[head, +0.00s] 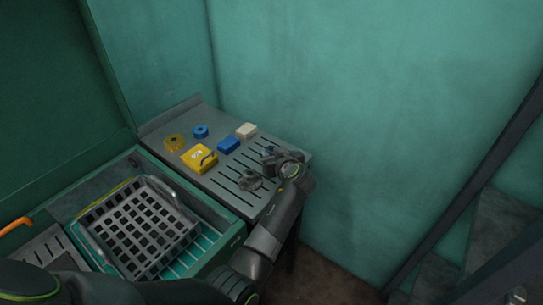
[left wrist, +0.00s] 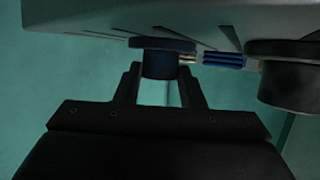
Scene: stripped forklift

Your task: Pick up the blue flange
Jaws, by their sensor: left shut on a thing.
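A round blue flange (head: 200,131) lies on the grey table behind the yellow block, apart from my gripper. My left gripper (head: 272,157) is at the right part of the table, shut on a dark flanged piece. In the left wrist view this dark flanged piece (left wrist: 160,62), slightly bluish, sits between the fingers, with its wider rim close to the table surface. I cannot tell whether it touches the table. Another dark round piece (head: 250,180) stands on the slotted tabletop beside the gripper; it also shows in the left wrist view (left wrist: 290,80). My right gripper is not in view.
On the grey table (head: 222,187) are a yellow flange (head: 175,142), a yellow block (head: 198,157), a blue block (head: 229,145) and a white block (head: 246,130). A grey basket (head: 140,228) stands in the green bin at left. A green wall (head: 370,110) rises behind the table.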

